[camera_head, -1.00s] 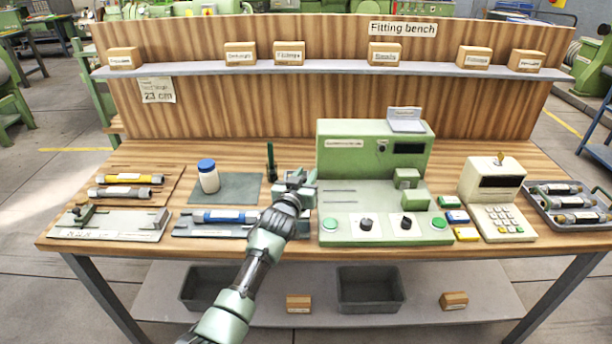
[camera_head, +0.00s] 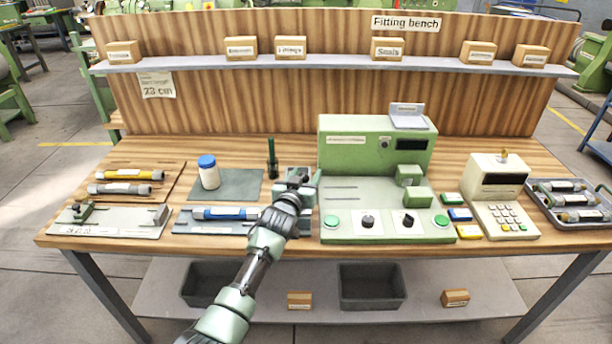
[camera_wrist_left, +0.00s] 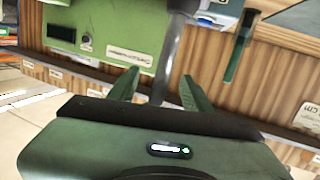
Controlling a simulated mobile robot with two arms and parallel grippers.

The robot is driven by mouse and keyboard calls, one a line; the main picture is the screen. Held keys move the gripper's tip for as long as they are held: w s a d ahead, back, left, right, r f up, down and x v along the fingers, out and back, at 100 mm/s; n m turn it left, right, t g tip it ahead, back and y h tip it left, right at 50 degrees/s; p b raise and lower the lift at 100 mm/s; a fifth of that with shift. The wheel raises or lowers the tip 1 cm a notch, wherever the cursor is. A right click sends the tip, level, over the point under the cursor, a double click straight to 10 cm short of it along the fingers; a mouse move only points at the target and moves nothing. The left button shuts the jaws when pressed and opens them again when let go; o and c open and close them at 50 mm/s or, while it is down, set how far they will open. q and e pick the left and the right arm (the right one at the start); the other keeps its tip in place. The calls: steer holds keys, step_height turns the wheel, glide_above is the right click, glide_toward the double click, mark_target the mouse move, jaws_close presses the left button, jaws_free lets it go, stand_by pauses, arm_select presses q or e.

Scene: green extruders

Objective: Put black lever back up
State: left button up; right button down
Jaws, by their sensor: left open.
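A dark grey lever (camera_wrist_left: 172,55) shows in the left wrist view as a thick rod running between the two green fingers of my left gripper (camera_wrist_left: 160,92). The fingers stand apart, one on each side of it; whether either touches it I cannot tell. In the head view my left gripper (camera_head: 303,178) is over the right end of the clamp fixture, just left of the green machine (camera_head: 372,190). There the gripper hides the lever. The fixture's base plate (camera_head: 185,229) carries a blue tube (camera_head: 225,213). My right gripper is not in view.
A dark green upright tool (camera_head: 272,158) stands close behind and left of the gripper. A white bottle with a blue cap (camera_head: 209,175) stands on a grey mat. A keypad unit (camera_head: 500,200) and a tray of tubes (camera_head: 598,212) are at right.

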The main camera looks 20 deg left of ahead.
arm_select(q)
steer(key=shift+s+d+r, duration=0.15)
steer(key=shift+s+r, duration=0.05)
steer(key=shift+s, duration=0.2)
steer(key=s, duration=0.7)
steer(key=shift+r+b, duration=0.3)
steer(key=shift+b, duration=0.15)
steer(key=shift+w, duration=0.1)
steer(key=shift+c, duration=0.3)
